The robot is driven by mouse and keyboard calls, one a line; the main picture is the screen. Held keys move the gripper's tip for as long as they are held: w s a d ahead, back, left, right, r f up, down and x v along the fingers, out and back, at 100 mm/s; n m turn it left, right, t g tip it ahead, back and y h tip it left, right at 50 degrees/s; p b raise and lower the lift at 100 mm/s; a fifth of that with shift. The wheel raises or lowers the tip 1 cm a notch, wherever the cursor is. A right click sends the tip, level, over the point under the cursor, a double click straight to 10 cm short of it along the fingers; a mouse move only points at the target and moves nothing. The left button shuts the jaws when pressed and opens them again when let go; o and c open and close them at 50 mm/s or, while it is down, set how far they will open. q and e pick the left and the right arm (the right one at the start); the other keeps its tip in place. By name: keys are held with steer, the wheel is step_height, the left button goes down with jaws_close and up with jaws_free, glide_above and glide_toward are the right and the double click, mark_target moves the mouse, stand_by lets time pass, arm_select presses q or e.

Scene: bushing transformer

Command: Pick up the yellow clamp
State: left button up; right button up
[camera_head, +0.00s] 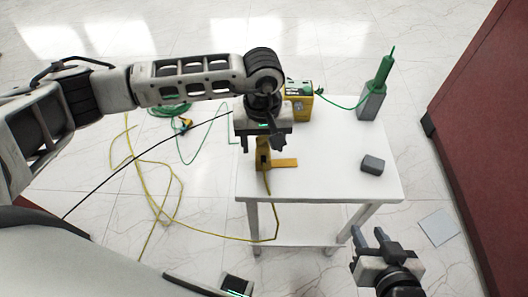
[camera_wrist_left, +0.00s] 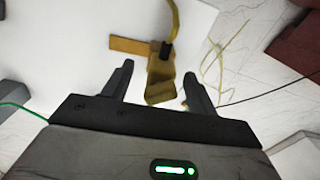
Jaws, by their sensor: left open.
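The yellow clamp (camera_head: 263,155) stands on the white table (camera_head: 325,185) near its left side, with a flat orange-yellow part reaching right along the tabletop. A cable runs from it. My left gripper (camera_head: 263,141) is directly above it, pointing down, and partly hides its top. In the left wrist view, the clamp (camera_wrist_left: 160,82) shows between the two spread fingers of my left gripper (camera_wrist_left: 156,78). Space shows on both sides of it, so the fingers are not closed on it. My right gripper (camera_head: 368,232) has its fingers apart and empty, beyond the table's front right corner.
A yellow meter box (camera_head: 299,106) stands behind the clamp, with a green wire to a green-topped grey bushing (camera_head: 374,92) at the back right. A small dark grey block (camera_head: 373,165) lies right. Yellow cable (camera_head: 165,185) loops over the floor at left. The table's middle is clear.

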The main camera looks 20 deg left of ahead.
arm_select(q)
step_height(320, 180, down, 2)
steer(key=shift+f, duration=0.15)
steer(key=c, duration=1.1)
steer(key=shift+o, duration=0.2)
